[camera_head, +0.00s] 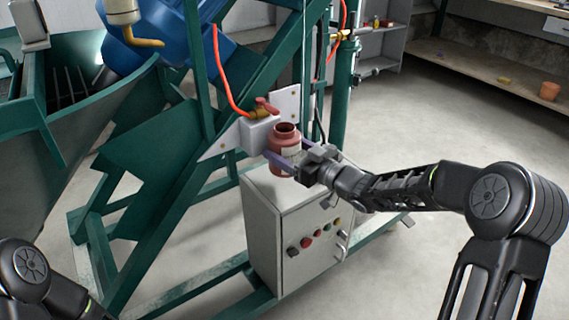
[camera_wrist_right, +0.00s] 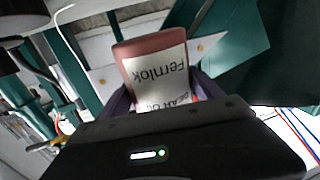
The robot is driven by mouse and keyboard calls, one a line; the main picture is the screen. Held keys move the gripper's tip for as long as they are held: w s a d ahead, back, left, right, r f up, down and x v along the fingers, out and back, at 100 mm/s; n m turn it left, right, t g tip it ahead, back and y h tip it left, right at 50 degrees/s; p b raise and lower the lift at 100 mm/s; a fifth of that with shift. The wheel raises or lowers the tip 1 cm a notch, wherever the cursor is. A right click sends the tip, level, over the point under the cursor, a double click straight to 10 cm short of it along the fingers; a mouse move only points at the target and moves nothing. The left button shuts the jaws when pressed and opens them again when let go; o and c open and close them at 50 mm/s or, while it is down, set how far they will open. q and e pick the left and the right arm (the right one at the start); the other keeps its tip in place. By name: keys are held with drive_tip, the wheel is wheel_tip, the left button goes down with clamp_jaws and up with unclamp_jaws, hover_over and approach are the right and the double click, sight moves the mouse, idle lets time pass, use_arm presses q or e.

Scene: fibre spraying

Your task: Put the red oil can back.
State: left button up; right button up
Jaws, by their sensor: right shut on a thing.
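The red oil can (camera_head: 283,143) is upright with an open dark mouth, over the top of the grey control cabinet (camera_head: 262,184). I cannot tell whether its base touches the cabinet top. My right gripper (camera_head: 282,160) is shut on the can, one finger on each side. In the right wrist view the can (camera_wrist_right: 150,52) stands between the fingers, its white label facing the camera with upside-down print. My left gripper is out of view; only part of my left arm shows at the lower left of the head view.
A green frame (camera_head: 160,225) rises left of and behind the cabinet. A valve with a red handle (camera_head: 266,106) and orange hose sits just behind the can. Buttons (camera_head: 306,242) line the cabinet front. Shelves with an orange pot (camera_head: 549,91) stand far right; the floor between is clear.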

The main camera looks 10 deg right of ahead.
wheel_tip(320, 180, down, 4)
drive_tip(key=shift+f+b, duration=0.15)
drive_tip(key=shift+b, duration=0.65)
drive_tip(key=shift+w+a+f, duration=0.1)
drive_tip(key=shift+w+f, duration=0.05)
drive_tip(key=shift+f, duration=0.15)
drive_tip(key=shift+r, duration=0.15)
drive_tip(key=o, duration=1.8)
drive_tip(key=shift+f, duration=0.2)
